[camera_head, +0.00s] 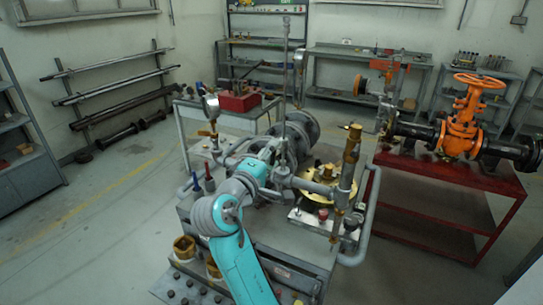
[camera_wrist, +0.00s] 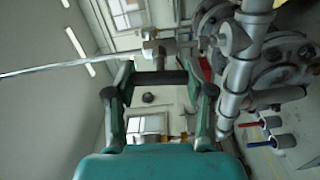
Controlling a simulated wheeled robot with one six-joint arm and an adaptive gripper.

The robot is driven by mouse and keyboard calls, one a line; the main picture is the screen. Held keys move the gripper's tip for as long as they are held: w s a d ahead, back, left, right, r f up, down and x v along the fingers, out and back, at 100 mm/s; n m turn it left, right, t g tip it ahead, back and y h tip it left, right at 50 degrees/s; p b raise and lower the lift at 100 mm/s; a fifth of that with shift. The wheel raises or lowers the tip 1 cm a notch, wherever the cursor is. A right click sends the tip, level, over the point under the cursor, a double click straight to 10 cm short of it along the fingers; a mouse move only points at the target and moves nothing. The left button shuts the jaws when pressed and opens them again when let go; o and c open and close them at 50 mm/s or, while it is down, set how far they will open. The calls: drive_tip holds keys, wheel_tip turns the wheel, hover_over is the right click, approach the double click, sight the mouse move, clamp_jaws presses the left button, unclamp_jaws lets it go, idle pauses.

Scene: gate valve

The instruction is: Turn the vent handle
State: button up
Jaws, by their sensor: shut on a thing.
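My gripper (camera_wrist: 158,77) has its two fingers on either side of a short dark bar (camera_wrist: 160,78), and is shut on it. The bar seems to be the vent handle; its ends are partly hidden by the fingertips. A small grey valve fitting (camera_wrist: 156,50) sits just beyond the bar, with a long thin rod (camera_wrist: 70,66) running left from it. In the head view my teal arm reaches up to the grey pipework on the cart, and the gripper (camera_head: 276,150) is hard to make out there. The handle cannot be told apart in that view.
A thick grey pipe (camera_wrist: 237,75) stands close right of my gripper. A brass valve (camera_head: 350,155) and a round gauge (camera_head: 211,106) flank the pipework on the grey cart (camera_head: 290,250). An orange gate valve (camera_head: 463,118) stands on a red table (camera_head: 440,182). Floor at left is clear.

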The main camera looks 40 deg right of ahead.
idle(0.3)
drive_tip(key=o, duration=1.2)
drive_tip(key=v, duration=1.2)
